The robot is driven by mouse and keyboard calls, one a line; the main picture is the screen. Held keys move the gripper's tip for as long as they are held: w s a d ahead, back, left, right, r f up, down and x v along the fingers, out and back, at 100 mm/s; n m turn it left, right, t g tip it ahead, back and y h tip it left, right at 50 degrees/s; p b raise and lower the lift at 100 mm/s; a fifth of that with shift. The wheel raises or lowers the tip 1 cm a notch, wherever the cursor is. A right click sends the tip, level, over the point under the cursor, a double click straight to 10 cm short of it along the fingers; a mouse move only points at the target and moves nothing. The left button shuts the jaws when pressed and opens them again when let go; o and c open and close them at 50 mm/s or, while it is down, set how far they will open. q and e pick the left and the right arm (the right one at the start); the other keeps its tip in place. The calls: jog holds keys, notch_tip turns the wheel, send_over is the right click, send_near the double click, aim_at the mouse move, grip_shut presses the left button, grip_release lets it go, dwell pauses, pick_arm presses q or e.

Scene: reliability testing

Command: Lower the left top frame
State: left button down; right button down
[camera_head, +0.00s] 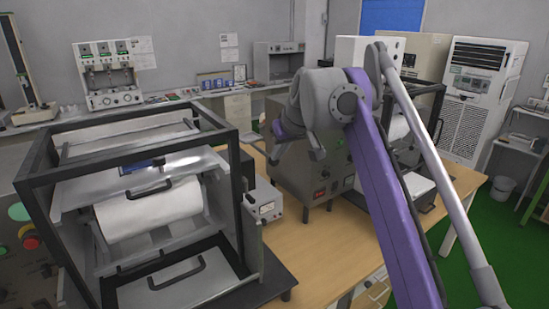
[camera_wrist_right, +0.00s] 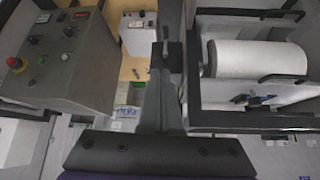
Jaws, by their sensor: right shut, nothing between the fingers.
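The left machine has a black box-shaped top frame (camera_head: 215,121) standing above its white roller (camera_head: 150,210). Black handles show on the machine. In the right wrist view the white roller (camera_wrist_right: 258,58) lies at the right. My right gripper (camera_head: 277,156) is in the middle of the head view, to the right of the top frame and apart from it. In the right wrist view the gripper (camera_wrist_right: 167,45) points up the picture, shut and empty. The right arm hides part of the scene behind it. My left gripper is not in view.
A grey control box (camera_head: 315,185) stands right of the left machine, with a small meter box (camera_head: 264,203) between them. The wooden table (camera_head: 310,245) is clear in front. A second machine with a black frame (camera_head: 436,90) stands behind my right arm.

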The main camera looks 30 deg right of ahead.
jog(key=shift+s+f, duration=0.1)
jog(key=shift+f, duration=0.6)
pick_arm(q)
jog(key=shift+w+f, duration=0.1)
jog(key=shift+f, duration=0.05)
pick_arm(e)
jog(key=shift+s+a+r, duration=0.1)
jog(key=shift+s+r, duration=0.1)
jog(key=shift+s, duration=0.4)
jog(key=shift+s+r, duration=0.15)
jog(key=shift+s, duration=0.45)
